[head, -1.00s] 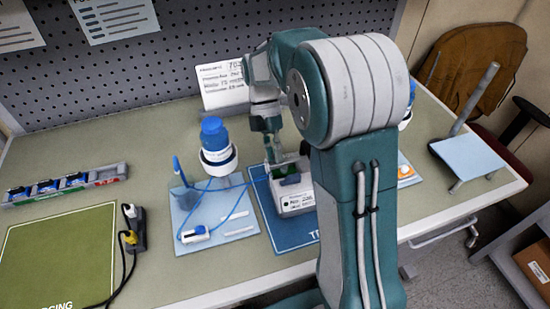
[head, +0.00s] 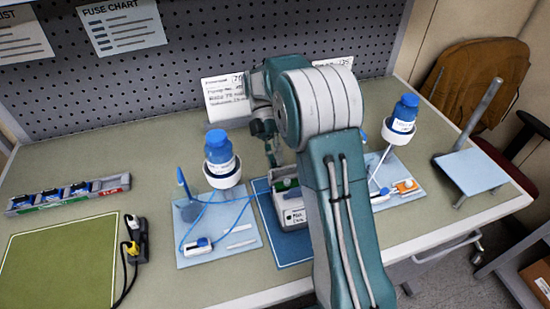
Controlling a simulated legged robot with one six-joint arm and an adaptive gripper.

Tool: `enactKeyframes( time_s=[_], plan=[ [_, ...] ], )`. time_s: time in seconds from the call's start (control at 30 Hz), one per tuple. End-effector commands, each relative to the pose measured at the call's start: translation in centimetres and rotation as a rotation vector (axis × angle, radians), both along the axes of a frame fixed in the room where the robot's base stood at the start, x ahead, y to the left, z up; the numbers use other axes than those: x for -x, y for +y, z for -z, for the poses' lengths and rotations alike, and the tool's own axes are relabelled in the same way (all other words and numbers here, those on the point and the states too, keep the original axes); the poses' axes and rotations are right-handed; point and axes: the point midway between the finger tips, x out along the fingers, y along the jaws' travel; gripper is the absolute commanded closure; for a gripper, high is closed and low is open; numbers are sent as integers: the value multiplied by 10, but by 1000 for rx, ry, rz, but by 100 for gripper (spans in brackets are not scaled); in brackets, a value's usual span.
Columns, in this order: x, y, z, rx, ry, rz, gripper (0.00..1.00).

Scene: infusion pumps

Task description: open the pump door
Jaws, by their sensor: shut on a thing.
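The pump (head: 293,217) is a small pale grey box with a white label on its front. It sits on the dark blue mat (head: 268,222), partly hidden behind my arm. Its top shows a dark recess with some green inside. My gripper (head: 272,158) is at the pump's back edge, pointing down. It is shut on a thin part there, which looks like the pump door; the door's outline and angle are too small and too covered to tell clearly.
Left of the pump, a light blue mat (head: 212,257) holds a blue-capped bottle (head: 219,148) and blue tubing. A similar bottle (head: 404,112) stands on the right. A pegboard closes the back.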

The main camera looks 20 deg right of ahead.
Motion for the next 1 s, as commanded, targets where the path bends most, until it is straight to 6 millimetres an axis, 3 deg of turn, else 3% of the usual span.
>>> enactKeyframes(
  time_s=[0.13, 0.17, 0.2, 0.6, 1.0],
  plan=[
    [0, 0, 4, -1, -2, 0, 100],
    [0, 0, 4, -1, -2, 0, 66],
    [0, 0, 4, -1, -2, 0, 55],
    [2, 0, 1, 1, -25, 0, 55],
    [19, 1, 4, 8, -313, -1, 55]
  ],
)
